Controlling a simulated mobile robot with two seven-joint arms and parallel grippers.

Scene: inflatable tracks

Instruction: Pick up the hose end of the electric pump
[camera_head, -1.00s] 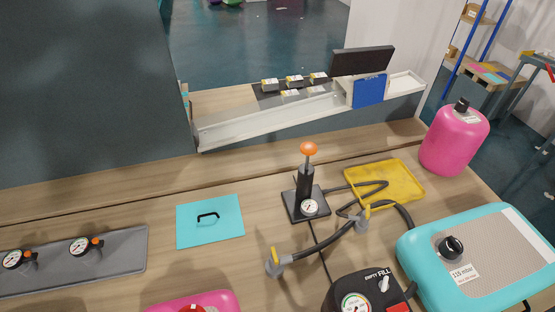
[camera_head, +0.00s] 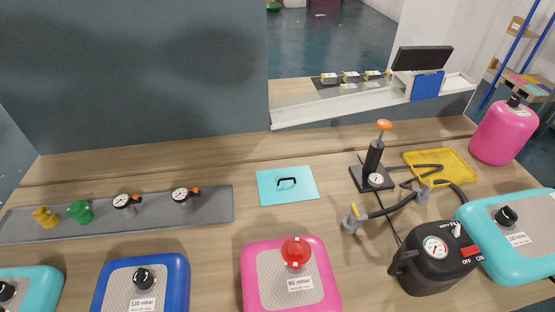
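The electric pump (camera_head: 432,264) is a dark box with a round gauge, a FILL dial and a red switch, near the bench's front right. Black hoses (camera_head: 400,205) run behind it. A grey hose end with a yellow tab (camera_head: 351,220) lies on the wood left of the pump. A second grey end with a yellow tab (camera_head: 423,194) lies behind the pump. The hoses cross, so I cannot tell which end belongs to which pump. Neither of my grippers is in view.
A hand pump (camera_head: 373,165) with an orange knob stands behind the hoses, beside a yellow tray (camera_head: 462,172). Pink (camera_head: 255,270), blue (camera_head: 178,285) and teal (camera_head: 470,215) inflatables line the front. A grey strip (camera_head: 222,208) holds gauges and caps.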

